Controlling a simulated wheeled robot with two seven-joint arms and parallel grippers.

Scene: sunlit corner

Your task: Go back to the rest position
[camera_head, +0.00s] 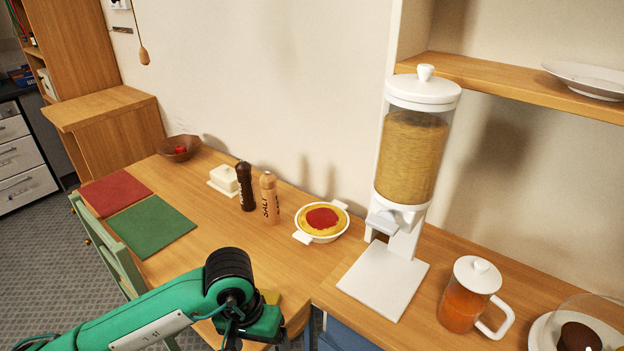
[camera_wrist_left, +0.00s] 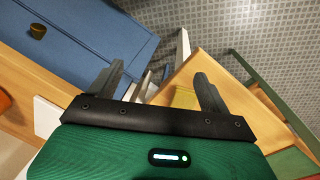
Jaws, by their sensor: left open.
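My left arm comes in from the left in the head view, low over the front of the wooden table (camera_head: 200,238). My left gripper (camera_head: 248,328) is at the bottom of that view, with its fingers mostly hidden. In the left wrist view my left gripper (camera_wrist_left: 158,82) shows two dark fingers spread apart with nothing held between them. A yellow flat thing (camera_wrist_left: 185,97) lies on the wood beyond the fingers, apart from them; its edge also shows beside my wrist in the head view (camera_head: 271,297). My right gripper is in neither view.
A white cereal dispenser (camera_head: 410,150), a glass jug (camera_head: 468,295) and a pie dish (camera_head: 322,221) stand to the right. Salt (camera_head: 269,198) and pepper (camera_head: 245,186) mills stand at the back. A green chair (camera_head: 110,250) is left; a blue cabinet (camera_wrist_left: 80,45) is below.

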